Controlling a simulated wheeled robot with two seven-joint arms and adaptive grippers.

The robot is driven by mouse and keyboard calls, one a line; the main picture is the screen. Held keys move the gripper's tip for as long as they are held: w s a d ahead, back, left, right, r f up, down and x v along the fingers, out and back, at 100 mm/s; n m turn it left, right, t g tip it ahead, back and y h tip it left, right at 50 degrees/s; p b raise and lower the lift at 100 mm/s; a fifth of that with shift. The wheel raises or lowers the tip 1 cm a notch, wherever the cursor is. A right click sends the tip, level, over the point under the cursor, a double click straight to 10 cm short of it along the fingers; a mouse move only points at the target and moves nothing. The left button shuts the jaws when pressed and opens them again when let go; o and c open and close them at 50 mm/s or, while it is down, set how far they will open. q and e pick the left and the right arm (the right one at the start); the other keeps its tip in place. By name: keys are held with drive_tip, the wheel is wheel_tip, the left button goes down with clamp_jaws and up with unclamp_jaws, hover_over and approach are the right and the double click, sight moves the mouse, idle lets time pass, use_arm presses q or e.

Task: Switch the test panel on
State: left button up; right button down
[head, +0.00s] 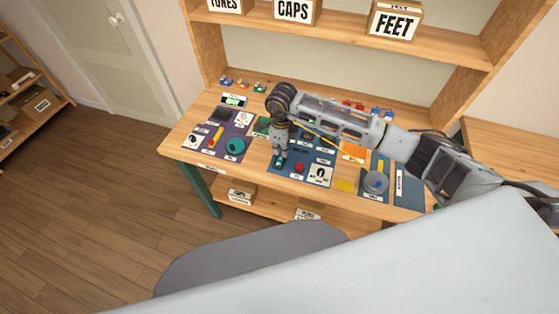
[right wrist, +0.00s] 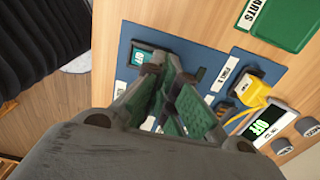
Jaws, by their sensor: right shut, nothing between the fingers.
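The blue test panel (right wrist: 195,60) lies flat on the bench and fills the middle of the right wrist view; in the head view it is partly behind my right arm (head: 308,158). A dark green switch (right wrist: 149,56) sits in its upper left corner in the wrist view, partly covered by a finger. My right gripper (head: 280,163) points down at this corner; its fingers are together and empty (right wrist: 170,92). I cannot tell whether the fingertips touch the switch. A small display (right wrist: 264,126) reads OFF in green. My left gripper is not in view.
A yellow plug with a cable (right wrist: 250,90) is beside the panel's label. A green parts tray (right wrist: 285,20) is close by. Other panels with a teal dial (head: 235,146) and a grey dial (head: 376,182) flank it. Labelled boxes (head: 394,20) stand on the shelf above.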

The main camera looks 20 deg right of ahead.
sight(281, 158)
drive_tip(key=shift+f+b, duration=0.95)
drive_tip(key=shift+f, duration=0.3)
idle(1.8)
drive_tip(key=shift+r, duration=0.1)
drive_tip(key=shift+r+p, duration=1.7)
drive_tip(key=shift+r, duration=1.75)
drive_tip(key=shift+s+f, duration=0.1)
